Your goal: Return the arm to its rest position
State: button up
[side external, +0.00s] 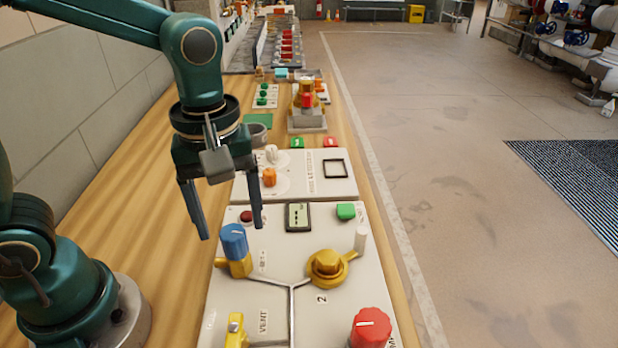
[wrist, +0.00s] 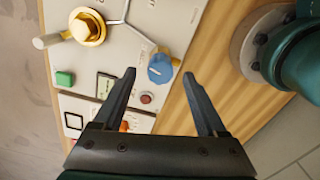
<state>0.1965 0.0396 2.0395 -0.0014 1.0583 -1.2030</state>
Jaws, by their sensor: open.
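My gripper (side external: 230,228) hangs from my teal arm, jaws pointing down and apart with nothing between them. In the side view it is above the wooden bench, at the left edge of the white valve panel (side external: 275,308). The blue knob (side external: 234,242) appears just below and beside the right finger. In the wrist view my gripper (wrist: 164,80) is open, and the blue knob (wrist: 160,68) shows between the fingertips, farther off. Whether any finger touches it is not clear, but a gap seems to show.
The panel holds a brass valve (side external: 327,268), a red knob (side external: 370,328), a yellow handle (side external: 236,330) and a green button (side external: 346,211). A second panel (side external: 310,186) lies behind. A grey wall (side external: 100,85) stands left; the wooden bench (side external: 165,250) is bare beside my base.

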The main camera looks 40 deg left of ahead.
jog(key=shift+r, duration=0.85)
jog(key=shift+a+r, duration=0.15)
jog(key=shift+r, duration=0.1)
jog(key=s+a+r+m+t, duration=0.2)
jog(key=s+a+m+t, duration=0.2)
jog(key=m, duration=0.7)
jog(key=shift+s+m+t, duration=0.2)
jog(key=shift+m+t, duration=0.1)
jog(key=shift+t, duration=0.5)
jog(key=shift+r, duration=0.1)
